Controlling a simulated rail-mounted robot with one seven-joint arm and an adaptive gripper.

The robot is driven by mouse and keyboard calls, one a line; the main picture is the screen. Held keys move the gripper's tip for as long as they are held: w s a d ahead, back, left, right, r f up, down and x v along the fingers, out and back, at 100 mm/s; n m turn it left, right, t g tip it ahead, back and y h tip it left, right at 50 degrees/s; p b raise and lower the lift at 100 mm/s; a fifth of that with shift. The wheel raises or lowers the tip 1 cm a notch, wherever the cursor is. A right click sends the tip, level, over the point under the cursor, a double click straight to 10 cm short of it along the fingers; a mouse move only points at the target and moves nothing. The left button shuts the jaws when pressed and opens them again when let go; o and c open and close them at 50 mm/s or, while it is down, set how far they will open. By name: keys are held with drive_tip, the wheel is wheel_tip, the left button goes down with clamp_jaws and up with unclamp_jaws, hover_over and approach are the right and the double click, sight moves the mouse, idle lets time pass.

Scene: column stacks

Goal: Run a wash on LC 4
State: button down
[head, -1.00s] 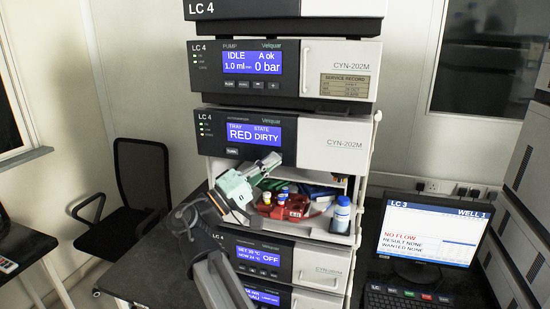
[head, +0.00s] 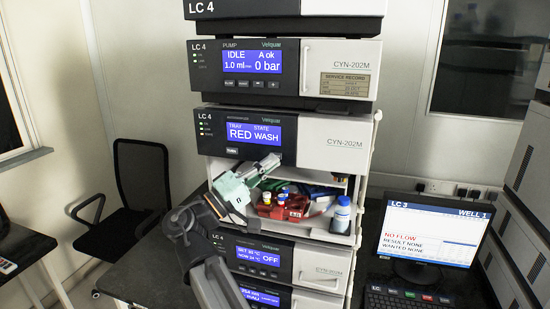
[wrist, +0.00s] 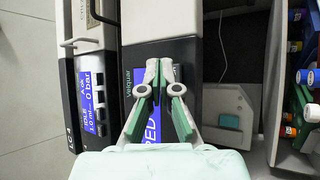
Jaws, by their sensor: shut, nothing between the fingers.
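The LC 4 stack stands in the middle of the head view. Its autosampler (head: 315,140) has a blue screen (head: 253,132) reading tray RED, state WASH. A small dark button (head: 149,151) labelled in white sits below that screen. The pump (head: 330,72) above reads IDLE, A ok, 1.0 ml, 0 bar; its screen also shows in the wrist view (wrist: 92,98). My gripper (head: 272,160) is shut and empty, just below and right of the autosampler screen. In the wrist view its fingertips (wrist: 157,68) meet in front of the autosampler face and partly hide its screen.
A monitor (head: 430,235) at right reads LC 3, NO FLOW. A black chair (head: 140,190) stands at left.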

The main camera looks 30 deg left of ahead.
drive_tip(key=shift+s, duration=0.15)
drive_tip(key=s, duration=0.2)
drive_tip(key=s+d, duration=0.1)
drive_tip(key=s, duration=0.1)
drive_tip(key=shift+s+d+b, duration=0.2)
drive_tip(key=shift+s+b, duration=0.1)
drive_tip(key=shift+s, duration=0.05)
idle(0.8)
